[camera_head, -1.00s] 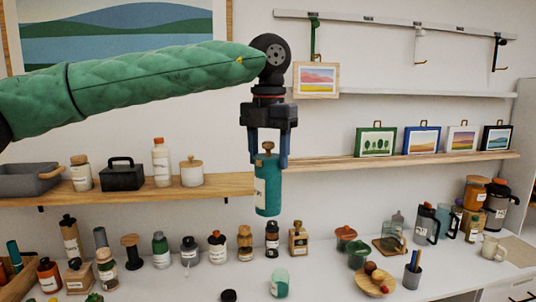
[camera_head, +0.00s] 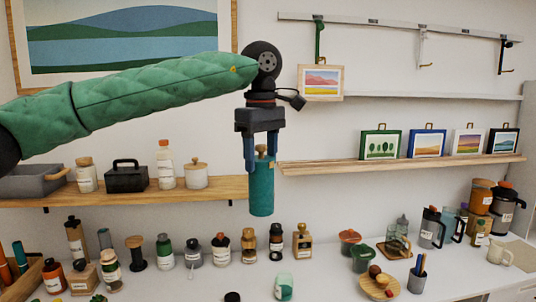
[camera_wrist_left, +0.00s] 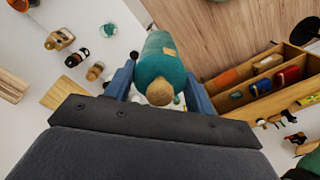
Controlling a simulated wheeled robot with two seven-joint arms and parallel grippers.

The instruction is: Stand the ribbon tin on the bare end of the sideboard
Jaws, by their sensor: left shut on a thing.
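A teal cylindrical tin with a wooden knob on top, which looks like the ribbon tin (camera_head: 262,196), hangs upright in my left gripper (camera_head: 261,164). The blue fingers are shut on its upper part, either side of the knob. In the head view the tin appears in front of the gap between the wooden shelves and above the crowded white top. In the left wrist view the tin (camera_wrist_left: 162,58) sits between the fingers (camera_wrist_left: 160,78). I cannot tell which surface is the sideboard's bare end. My right gripper is not in view.
The white top (camera_head: 325,285) holds several bottles, jars and a wooden plate (camera_head: 379,289). The left shelf (camera_head: 225,187) carries a black box (camera_head: 126,178) and jars; the right shelf (camera_head: 330,167) carries small pictures. The left wrist view shows a wooden divided box (camera_wrist_left: 262,104).

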